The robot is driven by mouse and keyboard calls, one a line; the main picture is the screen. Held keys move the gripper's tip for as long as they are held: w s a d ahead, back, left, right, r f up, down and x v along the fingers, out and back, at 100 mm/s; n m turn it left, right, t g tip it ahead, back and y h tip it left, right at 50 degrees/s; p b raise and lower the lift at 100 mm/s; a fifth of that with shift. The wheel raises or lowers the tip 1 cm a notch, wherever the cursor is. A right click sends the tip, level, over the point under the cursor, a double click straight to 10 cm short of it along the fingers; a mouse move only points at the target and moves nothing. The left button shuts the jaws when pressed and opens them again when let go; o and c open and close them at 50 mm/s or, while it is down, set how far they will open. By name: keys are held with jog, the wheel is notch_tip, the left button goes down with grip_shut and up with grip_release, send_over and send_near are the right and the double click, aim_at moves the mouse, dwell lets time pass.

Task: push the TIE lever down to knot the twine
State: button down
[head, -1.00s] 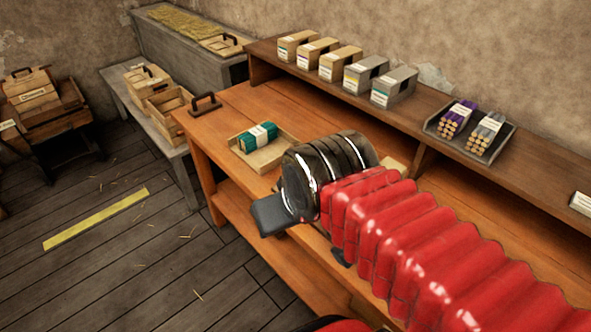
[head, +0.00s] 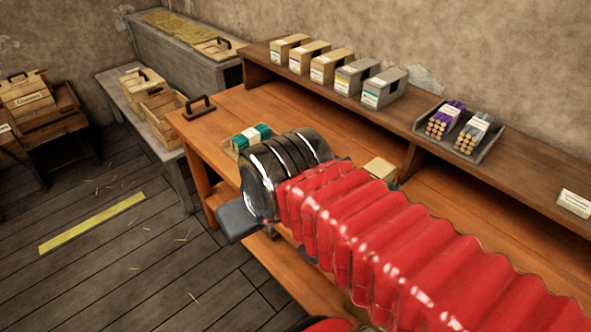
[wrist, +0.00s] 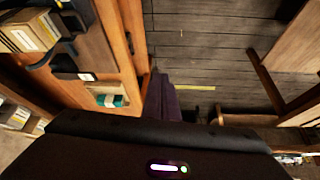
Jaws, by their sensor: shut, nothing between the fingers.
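I cannot make out the TIE lever or any twine for certain in either view. In the wrist view a dark fitting with a small white label (wrist: 75,75) sits on the bench beside the tray; I cannot read it. My gripper (wrist: 165,98) shows as a dark, narrow shape in the middle of the wrist view, shut and empty, with floor behind it.
The wooden bench (head: 222,121) carries a black handle (head: 199,104) and a green bundle (head: 246,138). Its raised shelf (head: 420,126) holds several labelled boxes and a tray of purple and grey sticks (head: 460,128). Crates (head: 160,105) stand at left.

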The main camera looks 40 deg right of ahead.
jog(key=w+d+r+m+g, duration=0.2)
jog(key=w+d+m+g, duration=0.25)
jog(key=w+d, duration=0.75)
jog(key=w+d+f+m+g, duration=0.1)
jog(key=w+d+f+m, duration=0.1)
jog(key=w+d+f, duration=0.2)
jog(key=w+d+f+m+g, duration=0.1)
jog(key=w+d+f+m, duration=0.1)
jog(key=w+d+f, duration=0.2)
jog(key=w+d, duration=0.3)
jog(key=d, duration=0.2)
jog(key=shift+d+y, duration=0.2)
jog(key=shift+y, duration=0.2)
jog(key=shift+m, duration=0.25)
jog(key=shift+s+a+f, duration=0.15)
jog(key=shift+f, duration=1.6)
jog(key=shift+s+a+f, duration=0.1)
jog(key=shift+a+f, duration=0.05)
jog(key=shift+f, duration=1.55)
